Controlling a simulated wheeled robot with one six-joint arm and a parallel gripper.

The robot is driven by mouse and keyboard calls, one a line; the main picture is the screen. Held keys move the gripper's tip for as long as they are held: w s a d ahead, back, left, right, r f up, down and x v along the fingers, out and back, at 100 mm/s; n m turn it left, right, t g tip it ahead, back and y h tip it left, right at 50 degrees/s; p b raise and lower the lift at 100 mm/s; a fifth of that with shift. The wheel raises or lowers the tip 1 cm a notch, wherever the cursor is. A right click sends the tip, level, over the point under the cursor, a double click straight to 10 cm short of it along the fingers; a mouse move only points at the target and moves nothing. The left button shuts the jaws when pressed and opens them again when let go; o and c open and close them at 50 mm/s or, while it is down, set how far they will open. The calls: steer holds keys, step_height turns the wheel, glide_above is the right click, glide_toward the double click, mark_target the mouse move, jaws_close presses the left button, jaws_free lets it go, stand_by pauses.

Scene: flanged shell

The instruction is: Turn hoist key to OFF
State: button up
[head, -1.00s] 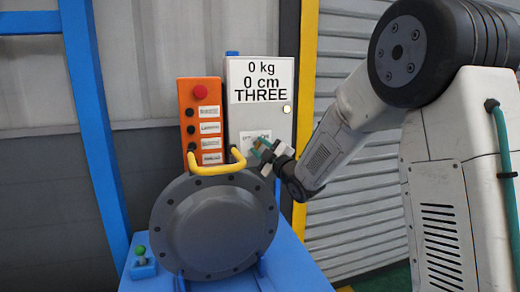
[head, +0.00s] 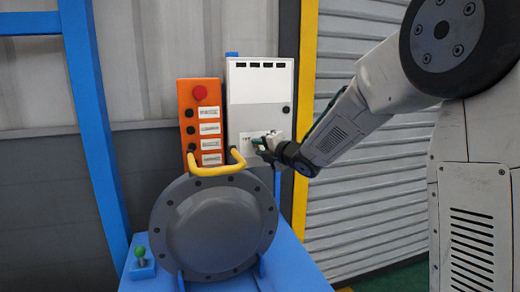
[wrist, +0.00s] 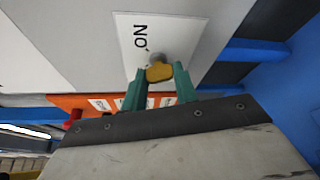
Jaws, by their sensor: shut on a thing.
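The hoist key (wrist: 158,73) has a yellow bow and sits in a round metal lock on a white label plate (wrist: 150,35) in the wrist view. The word ON shows on the plate beside the lock; any OFF marking is not in view. The green fingers of my gripper (wrist: 160,84) are shut on the key from both sides. In the head view my gripper (head: 261,144) is at the lower front of the grey hoist box (head: 260,88) and hides the key there. The box's display is blank with several dark slots, and its round lamp is dark.
An orange button box (head: 200,122) with a red knob stands left of the grey box. A yellow handle (head: 217,168) and a dark grey flanged shell (head: 213,228) are in front, below my gripper. A yellow post (head: 305,110) is close on the right.

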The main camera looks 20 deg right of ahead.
steer(key=n+g+h, duration=0.1)
steer(key=n, duration=0.2)
steer(key=shift+n+h, duration=0.3)
steer(key=shift+n, duration=0.1)
stand_by(0.5)
steer(key=o, duration=1)
steer(key=shift+s+r, duration=0.1)
steer(key=v, duration=0.7)
steer(key=shift+s+r, duration=0.1)
steer(key=shift+s, duration=0.15)
